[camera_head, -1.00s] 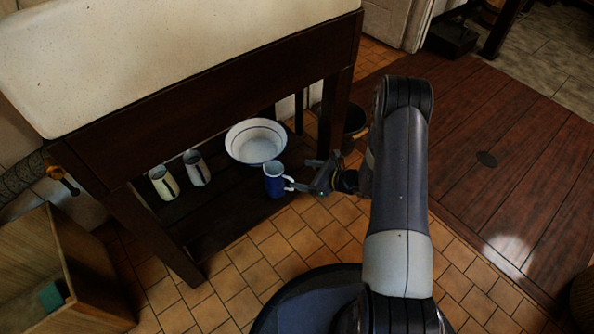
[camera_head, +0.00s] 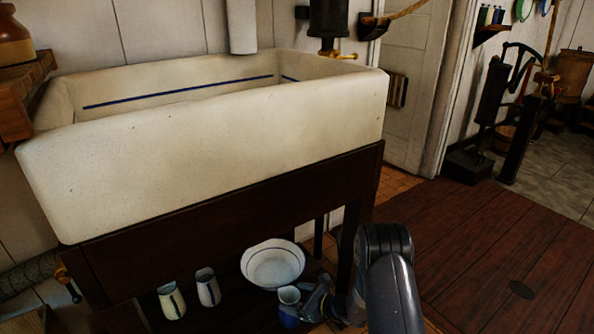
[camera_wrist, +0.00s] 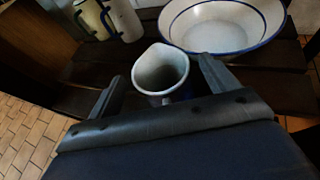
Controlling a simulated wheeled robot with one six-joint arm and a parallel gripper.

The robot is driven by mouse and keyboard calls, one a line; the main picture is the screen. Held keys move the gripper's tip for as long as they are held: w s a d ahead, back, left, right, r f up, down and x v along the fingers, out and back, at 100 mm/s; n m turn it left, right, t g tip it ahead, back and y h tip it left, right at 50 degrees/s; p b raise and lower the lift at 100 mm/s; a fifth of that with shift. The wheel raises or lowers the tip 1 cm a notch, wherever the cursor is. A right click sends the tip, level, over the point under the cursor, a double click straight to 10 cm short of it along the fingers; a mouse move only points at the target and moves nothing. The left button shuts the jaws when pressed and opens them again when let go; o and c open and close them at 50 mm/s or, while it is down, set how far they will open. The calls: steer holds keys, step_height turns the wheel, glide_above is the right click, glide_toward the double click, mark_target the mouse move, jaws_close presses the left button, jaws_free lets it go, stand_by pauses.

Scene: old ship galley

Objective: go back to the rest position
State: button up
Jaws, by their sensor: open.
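My gripper (camera_head: 316,299) is low beside the sink's lower shelf, at the end of my arm. In the wrist view my gripper (camera_wrist: 161,70) is open, with one finger on each side of a blue jug (camera_wrist: 163,72) with a pale inside. The jug stands upright on the dark shelf; I cannot tell whether the fingers touch it. In the head view the jug (camera_head: 289,297) is just left of my gripper, and its lower part is dim.
A white bowl with a blue rim (camera_head: 273,264) stands behind the jug. A cream jug (camera_head: 171,301) and a grey-white jug (camera_head: 208,288) stand to the left. The large sink (camera_head: 210,140) overhangs the shelf (camera_head: 240,318). A dark table leg (camera_head: 349,245) is close behind my gripper.

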steer(key=shift+f+b+x, duration=0.2)
steer(key=shift+b+x, duration=0.1)
steer(key=shift+x, duration=0.75)
step_height(320, 180, up, 2)
steer(key=shift+d+r+p, duration=0.15)
steer(key=shift+r+p, duration=0.05)
steer(key=shift+p, duration=0.6)
steer(key=shift+s+r, duration=0.1)
steer(key=shift+r, duration=0.6)
